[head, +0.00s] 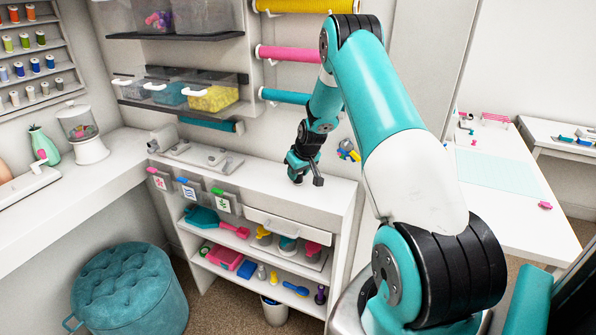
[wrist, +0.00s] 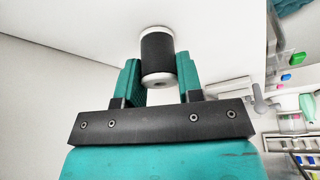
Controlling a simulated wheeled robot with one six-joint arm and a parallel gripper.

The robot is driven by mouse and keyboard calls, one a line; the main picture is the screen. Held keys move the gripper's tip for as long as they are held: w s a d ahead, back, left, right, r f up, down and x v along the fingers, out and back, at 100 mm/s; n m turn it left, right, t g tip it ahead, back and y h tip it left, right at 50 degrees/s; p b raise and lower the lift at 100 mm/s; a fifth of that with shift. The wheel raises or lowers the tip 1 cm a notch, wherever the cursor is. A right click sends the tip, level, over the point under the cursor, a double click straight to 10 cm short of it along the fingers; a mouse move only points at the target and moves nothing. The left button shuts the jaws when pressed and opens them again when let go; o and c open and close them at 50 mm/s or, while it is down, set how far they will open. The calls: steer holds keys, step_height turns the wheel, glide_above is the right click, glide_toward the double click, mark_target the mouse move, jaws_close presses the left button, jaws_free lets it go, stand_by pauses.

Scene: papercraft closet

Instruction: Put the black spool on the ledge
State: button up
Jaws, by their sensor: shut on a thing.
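The black spool (wrist: 157,55), with pale ends, sits between the two teal fingers of my gripper (wrist: 158,78) in the wrist view. My gripper is shut on it. In the head view my gripper (head: 299,176) points down over the right part of the white cabinet top (head: 263,186); the spool cannot be made out there. A broad white surface lies beyond the spool in the wrist view; I cannot tell whether the spool touches it. Which surface is the ledge is not clear; the cabinet top is one flat surface under my gripper.
A grey-white machine (head: 203,157) lies on the cabinet's left part. Small coloured pieces (head: 348,151) hang on the wall behind my gripper. Rolls, including a pink one (head: 289,54), stick out above. A rack of thread spools (head: 36,66) is far left.

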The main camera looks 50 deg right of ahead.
steer(key=o, duration=0.9)
steer(key=shift+f, duration=0.1)
